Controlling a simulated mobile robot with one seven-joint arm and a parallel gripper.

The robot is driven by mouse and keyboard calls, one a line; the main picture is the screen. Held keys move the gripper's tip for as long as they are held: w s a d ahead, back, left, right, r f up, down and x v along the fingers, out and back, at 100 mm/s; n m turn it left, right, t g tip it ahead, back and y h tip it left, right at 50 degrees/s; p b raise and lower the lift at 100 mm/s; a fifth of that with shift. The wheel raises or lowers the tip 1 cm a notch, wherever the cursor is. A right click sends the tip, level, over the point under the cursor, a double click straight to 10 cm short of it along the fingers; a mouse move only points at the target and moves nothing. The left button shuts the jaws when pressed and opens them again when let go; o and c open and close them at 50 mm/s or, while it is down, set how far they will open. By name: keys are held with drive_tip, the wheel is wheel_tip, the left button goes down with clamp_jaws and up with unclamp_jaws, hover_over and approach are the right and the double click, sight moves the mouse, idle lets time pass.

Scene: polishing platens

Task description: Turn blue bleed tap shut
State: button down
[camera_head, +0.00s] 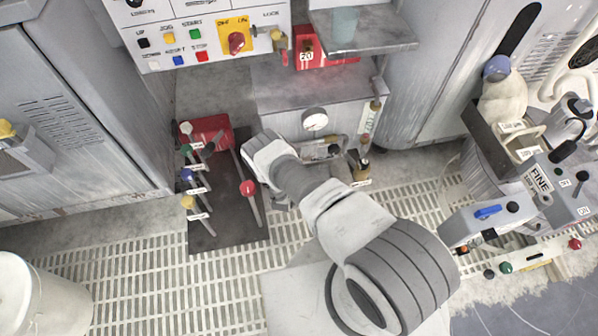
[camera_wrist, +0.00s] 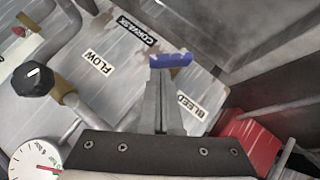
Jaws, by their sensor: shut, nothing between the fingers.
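In the wrist view the blue tap handle (camera_wrist: 171,60) is a short bar lying roughly across the picture, just beyond my fingertips. The BLEED label (camera_wrist: 190,103) is on the pale plate below it, right of my fingers. My gripper (camera_wrist: 163,84) is shut and empty, with its narrow fingers together and pointing at the handle. The fingertips look very close to it; I cannot tell whether they touch. The tap's stem is hidden. In the head view my arm hides the fingers and this tap.
A black knob (camera_wrist: 38,80) on a brass pipe and a pressure gauge (camera_wrist: 36,158) stand left of my gripper. A red box (camera_wrist: 248,142) is close on the right. In the head view, several levers stand on a dark plate (camera_head: 225,228) left of my arm.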

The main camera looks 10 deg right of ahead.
drive_tip(key=shift+d+r+m+y+p, duration=0.1)
drive_tip(key=shift+d+m+y+p, duration=0.25)
drive_tip(key=shift+y+p, duration=0.45)
drive_tip(key=d+m+y, duration=0.2)
drive_tip(key=shift+f+y+p, duration=0.2)
drive_tip(key=shift+y+p, duration=0.15)
drive_tip(key=shift+y, duration=0.05)
drive_tip(key=shift+d, duration=0.1)
idle(0.6)
idle(0.4)
